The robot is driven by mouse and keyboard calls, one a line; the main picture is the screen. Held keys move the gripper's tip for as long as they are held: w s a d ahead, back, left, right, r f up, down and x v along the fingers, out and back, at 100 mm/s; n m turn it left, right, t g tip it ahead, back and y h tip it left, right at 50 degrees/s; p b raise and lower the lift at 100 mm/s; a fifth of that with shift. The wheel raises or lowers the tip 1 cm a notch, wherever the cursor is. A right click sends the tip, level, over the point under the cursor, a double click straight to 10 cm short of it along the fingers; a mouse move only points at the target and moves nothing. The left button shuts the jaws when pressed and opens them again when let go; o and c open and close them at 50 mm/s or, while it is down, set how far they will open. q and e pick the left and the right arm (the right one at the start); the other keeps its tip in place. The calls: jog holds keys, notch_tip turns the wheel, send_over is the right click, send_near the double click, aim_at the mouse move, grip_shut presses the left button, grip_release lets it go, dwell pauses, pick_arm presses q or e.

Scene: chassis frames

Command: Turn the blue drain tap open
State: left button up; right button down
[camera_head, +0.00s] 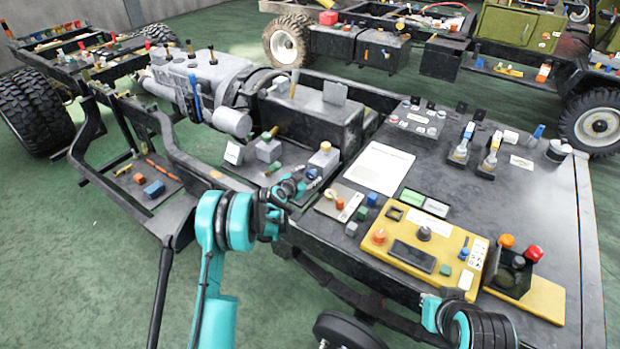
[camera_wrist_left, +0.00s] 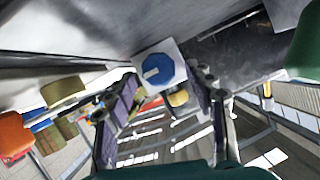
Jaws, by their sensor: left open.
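The blue drain tap (camera_wrist_left: 158,71) shows in the left wrist view as a round blue disc with a pale bar across it, on a white square plate. My left gripper (camera_wrist_left: 166,92) is open, with one finger on either side below the tap; I cannot tell whether either finger touches it. In the head view the left gripper (camera_head: 293,185) is at the near edge of the chassis deck, by a small block with a yellow top (camera_head: 324,155). The tap is hard to make out there, largely hidden by the gripper. My right gripper is not in view; only part of that arm shows.
Right of the left gripper, the deck carries small blocks, a white sheet (camera_head: 379,167) and a yellow control panel (camera_head: 440,245). A grey engine (camera_head: 205,80) stands behind left. Open green floor (camera_head: 80,250) lies left of the frame.

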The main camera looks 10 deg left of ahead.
pick_arm(q)
jog(key=shift+x, duration=0.75)
jog(key=shift+r, duration=0.1)
jog(key=c, duration=1.2)
jog(key=shift+o, duration=0.2)
